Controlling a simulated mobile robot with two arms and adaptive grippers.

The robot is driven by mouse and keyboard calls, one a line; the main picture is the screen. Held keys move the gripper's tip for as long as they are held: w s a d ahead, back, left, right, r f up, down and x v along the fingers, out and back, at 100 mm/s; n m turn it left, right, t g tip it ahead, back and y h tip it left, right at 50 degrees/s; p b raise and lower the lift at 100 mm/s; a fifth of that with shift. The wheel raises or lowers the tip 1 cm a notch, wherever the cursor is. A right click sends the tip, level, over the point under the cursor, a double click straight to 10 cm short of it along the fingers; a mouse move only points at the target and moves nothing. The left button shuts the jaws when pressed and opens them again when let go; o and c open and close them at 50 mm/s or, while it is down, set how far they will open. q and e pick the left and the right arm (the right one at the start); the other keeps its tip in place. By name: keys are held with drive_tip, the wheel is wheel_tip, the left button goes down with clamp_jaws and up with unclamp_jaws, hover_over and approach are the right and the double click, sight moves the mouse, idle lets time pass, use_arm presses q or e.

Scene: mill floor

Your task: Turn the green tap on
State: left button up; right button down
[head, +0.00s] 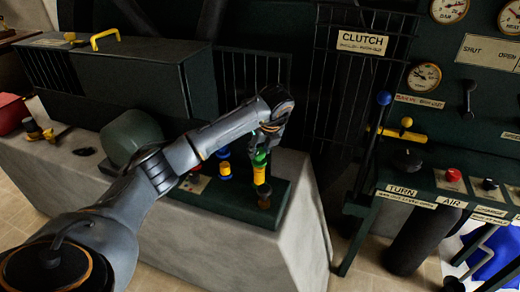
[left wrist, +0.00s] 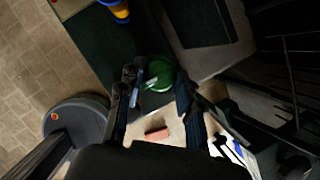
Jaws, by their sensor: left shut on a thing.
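The green tap (head: 260,158), a green top over a yellow and orange body, stands on the dark green base (head: 278,205) on the stone plinth. My left gripper (head: 272,130) reaches down onto it from above and is shut on its green top. In the left wrist view the green top (left wrist: 162,76) lies between the two fingers, which partly hide it. Whether the tap has turned cannot be told. My right gripper is in neither view.
A blue and yellow tap (head: 225,168) stands close on the left, with a red one (head: 196,170) beyond it. A lever with a blue knob (head: 384,98) and a control panel with a red button (head: 453,174) are on the right.

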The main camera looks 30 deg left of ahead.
use_arm(q)
drive_tip(key=o, duration=1.2)
drive_tip(key=shift+c, duration=0.2)
drive_tip(key=v, duration=1.2)
